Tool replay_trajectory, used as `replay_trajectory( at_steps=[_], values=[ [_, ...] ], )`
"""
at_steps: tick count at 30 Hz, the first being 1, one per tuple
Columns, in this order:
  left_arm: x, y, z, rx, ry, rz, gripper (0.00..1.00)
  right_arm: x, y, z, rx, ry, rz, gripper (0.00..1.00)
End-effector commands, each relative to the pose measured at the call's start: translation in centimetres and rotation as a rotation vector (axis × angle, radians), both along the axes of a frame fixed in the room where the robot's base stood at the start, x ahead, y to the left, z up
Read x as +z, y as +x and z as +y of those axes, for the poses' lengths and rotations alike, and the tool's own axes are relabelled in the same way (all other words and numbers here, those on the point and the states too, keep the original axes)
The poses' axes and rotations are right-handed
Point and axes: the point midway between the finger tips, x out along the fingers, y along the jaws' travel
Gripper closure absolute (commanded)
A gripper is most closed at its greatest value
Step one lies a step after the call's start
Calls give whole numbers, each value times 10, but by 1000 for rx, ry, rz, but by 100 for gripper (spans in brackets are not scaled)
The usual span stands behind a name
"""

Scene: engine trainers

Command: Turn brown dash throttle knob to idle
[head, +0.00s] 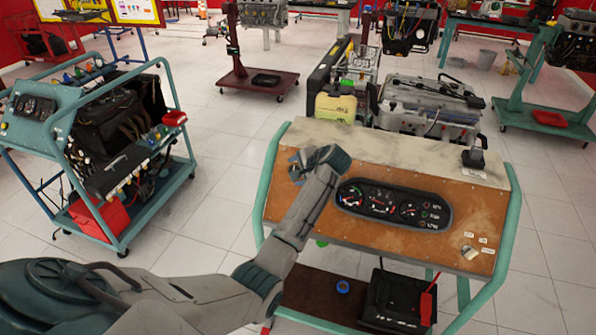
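The brown dash (330,226) is the wood-coloured sloping panel of the trainer in front of me, with a gauge cluster in its middle. My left arm comes in from the left, and my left gripper (297,168) is at the upper left part of this panel. Its fingers are small in the view and partly covered by the wrist, so their opening is unclear. No throttle knob shows clearly there; the gripper and wrist cover that spot. A black lever-like part (474,157) stands at the dash's upper right. My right gripper is not in view.
A silver switch-like part (470,252) sits at the dash's lower right. Green tube rails (505,250) edge the trainer. A black battery (398,300) stands on the shelf below. A green engine trainer (60,110) stands left, with clear tiled floor between.

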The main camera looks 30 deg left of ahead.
Motion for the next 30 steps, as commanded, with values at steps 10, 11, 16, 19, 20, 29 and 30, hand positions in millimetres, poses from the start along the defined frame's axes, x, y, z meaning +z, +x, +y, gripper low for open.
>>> replay_trajectory(
  at_steps=[10,11,16,19,20,29,30],
  values=[
    [20,-7,-27,-2,-4,-5,42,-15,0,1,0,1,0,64],
    [25,-9,-32,-2,-3,-5,42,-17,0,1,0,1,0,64],
    [48,-17,-56,-1,-3,-3,42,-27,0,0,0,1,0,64],
    [59,-20,-66,-1,-2,-3,42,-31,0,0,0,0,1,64],
    [61,-21,-69,-1,-2,-1,42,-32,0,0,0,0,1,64],
    [71,-25,-77,0,0,2,42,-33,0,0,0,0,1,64],
    [71,-25,-77,0,0,2,42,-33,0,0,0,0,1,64]
  ],
)
